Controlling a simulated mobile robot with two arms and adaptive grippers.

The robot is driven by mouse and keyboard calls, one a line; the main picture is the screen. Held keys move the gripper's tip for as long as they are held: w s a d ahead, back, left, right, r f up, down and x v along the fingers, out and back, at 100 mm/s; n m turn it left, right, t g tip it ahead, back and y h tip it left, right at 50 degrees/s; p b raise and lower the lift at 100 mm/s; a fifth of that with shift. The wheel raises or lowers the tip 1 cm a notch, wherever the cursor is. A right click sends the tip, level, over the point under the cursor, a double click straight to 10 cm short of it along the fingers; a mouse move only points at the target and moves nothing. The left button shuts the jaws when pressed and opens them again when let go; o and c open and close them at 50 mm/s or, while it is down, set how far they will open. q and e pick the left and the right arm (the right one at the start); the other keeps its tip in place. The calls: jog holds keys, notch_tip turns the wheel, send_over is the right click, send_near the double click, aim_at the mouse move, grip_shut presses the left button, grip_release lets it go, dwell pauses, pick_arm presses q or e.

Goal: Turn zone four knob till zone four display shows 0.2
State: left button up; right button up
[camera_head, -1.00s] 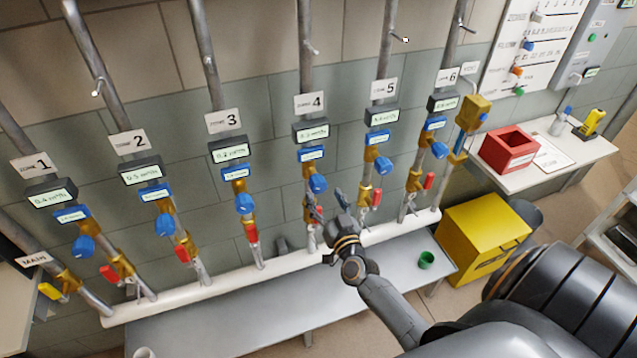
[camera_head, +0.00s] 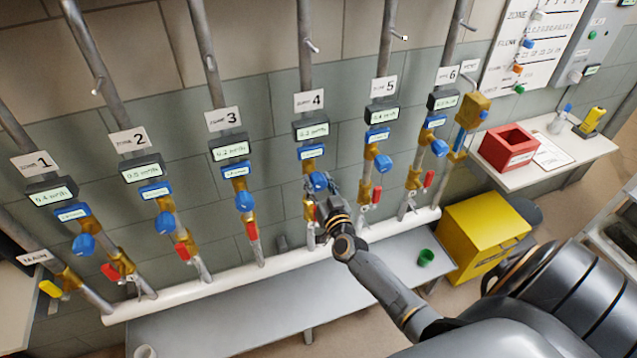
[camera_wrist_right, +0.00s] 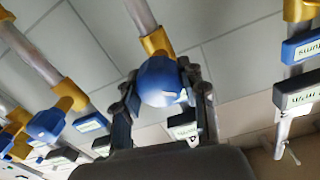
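The zone four knob (camera_head: 319,181) is a round blue knob on the brass valve of the pipe marked 4. The zone four display (camera_head: 311,131) is above it; its digits are too small to read surely. My right gripper (camera_head: 325,192) is at this knob, coming from below right. In the right wrist view the blue knob (camera_wrist_right: 161,81) sits between the two dark fingers of my right gripper (camera_wrist_right: 162,92), one on each side. The fingers are spread; whether they touch the knob is not clear. My left gripper is not in view.
Similar pipes with blue knobs stand on both sides, with zone three knob (camera_head: 245,202) to the left and zone five knob (camera_head: 383,163) to the right. A grey bench (camera_head: 220,325) runs below, with a green cup (camera_head: 426,257). A yellow box (camera_head: 483,238) stands at right.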

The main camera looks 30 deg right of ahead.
jog(key=shift+m, duration=1.9)
jog(key=o, duration=1.1)
jog(key=shift+o, duration=0.2)
jog(key=shift+s+a+f, duration=0.1)
jog(key=shift+s, duration=0.4)
jog(key=v, duration=1.1)
